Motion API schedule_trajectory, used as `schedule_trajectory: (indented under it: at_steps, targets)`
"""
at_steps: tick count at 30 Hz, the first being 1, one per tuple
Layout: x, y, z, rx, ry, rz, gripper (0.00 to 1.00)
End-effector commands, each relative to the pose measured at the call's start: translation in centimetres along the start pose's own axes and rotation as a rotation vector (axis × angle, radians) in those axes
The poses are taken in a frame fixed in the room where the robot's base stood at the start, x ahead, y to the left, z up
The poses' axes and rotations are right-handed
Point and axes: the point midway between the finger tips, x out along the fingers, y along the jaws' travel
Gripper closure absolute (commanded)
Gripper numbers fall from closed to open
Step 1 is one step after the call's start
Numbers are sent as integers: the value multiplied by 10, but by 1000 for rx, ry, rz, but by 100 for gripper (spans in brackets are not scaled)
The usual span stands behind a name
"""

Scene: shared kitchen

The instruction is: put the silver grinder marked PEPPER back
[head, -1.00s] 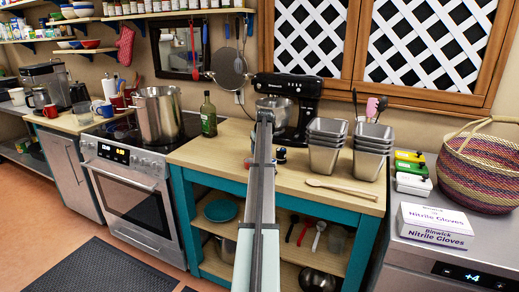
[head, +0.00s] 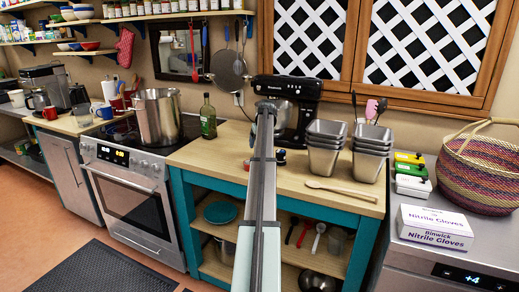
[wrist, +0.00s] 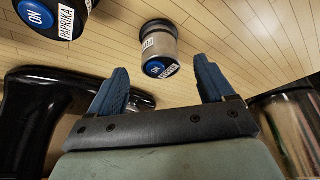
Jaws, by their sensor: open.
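In the wrist view a small grinder (wrist: 159,48) with a silvery body and a blue end marked ON stands on the wooden counter. Its side label is too small and slanted to read surely. It is ahead of my gripper (wrist: 163,78), roughly between the lines of the two blue fingers but beyond their tips. My gripper is open and empty. A second blue-ended container marked PAPRIKA (wrist: 68,20) is at the upper left, nearer the camera. In the head view my arm hides the gripper and most of this spot.
A black stand mixer (head: 300,100) stands at the back of the counter. Stacked steel pans (head: 325,145) and a wooden spoon (head: 340,191) are to the right, a green bottle (head: 208,118) to the left. Jars line the wall shelf (head: 170,14). The counter's front left is clear.

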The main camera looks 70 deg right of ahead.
Motion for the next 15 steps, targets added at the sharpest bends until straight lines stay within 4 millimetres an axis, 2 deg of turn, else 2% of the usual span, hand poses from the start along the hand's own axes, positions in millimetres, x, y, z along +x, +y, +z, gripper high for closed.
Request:
schedule_trajectory:
  at_steps: [1,6,15]
  targets:
    - [-12,0,0,0,3,1,18]
    - [-39,0,0,0,2,1,18]
    - [-63,0,0,0,1,0,18]
